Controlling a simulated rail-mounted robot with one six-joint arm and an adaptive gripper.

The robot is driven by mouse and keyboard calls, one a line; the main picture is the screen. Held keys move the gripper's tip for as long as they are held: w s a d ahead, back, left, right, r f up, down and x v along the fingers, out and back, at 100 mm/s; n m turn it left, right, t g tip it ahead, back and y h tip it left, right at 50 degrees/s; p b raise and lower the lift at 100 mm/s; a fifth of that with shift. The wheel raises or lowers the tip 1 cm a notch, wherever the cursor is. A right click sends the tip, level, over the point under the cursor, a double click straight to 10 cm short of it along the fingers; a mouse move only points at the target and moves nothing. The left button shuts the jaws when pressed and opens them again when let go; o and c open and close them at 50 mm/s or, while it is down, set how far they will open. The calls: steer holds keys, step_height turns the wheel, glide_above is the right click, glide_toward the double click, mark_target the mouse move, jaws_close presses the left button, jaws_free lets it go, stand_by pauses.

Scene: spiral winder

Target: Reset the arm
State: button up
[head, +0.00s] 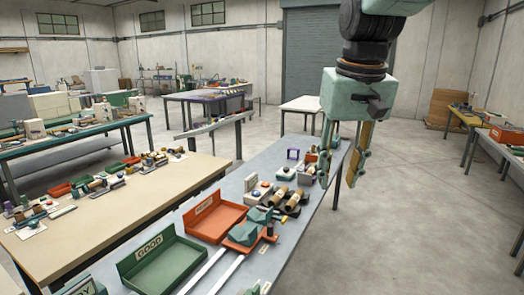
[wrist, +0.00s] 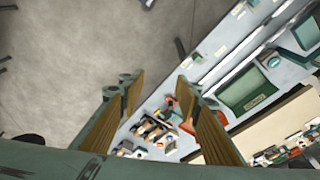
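My gripper (head: 343,165) hangs from the teal wrist in the upper right of the head view. Its fingers point down above the right edge of the grey workbench (head: 334,192). In the wrist view my gripper (wrist: 158,84) shows two wood-coloured finger pads spread wide apart. Nothing is between them except the bench and floor far below. It is open and empty, apart from any object.
A wooden table (head: 110,216) stands left. The floor (head: 405,215) right of the bench is clear.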

steer(key=s+d+f, duration=0.1)
steer(key=s+f, duration=0.2)
steer(key=s, duration=1.2)
steer(key=s+d+f+t+b, duration=0.1)
steer(key=s+d+f, duration=0.1)
steer(key=s, duration=1.4)
steer(key=shift+s+d+f+m, duration=0.2)
steer(key=shift+f+m, duration=0.1)
steer(key=shift+f, duration=0.3)
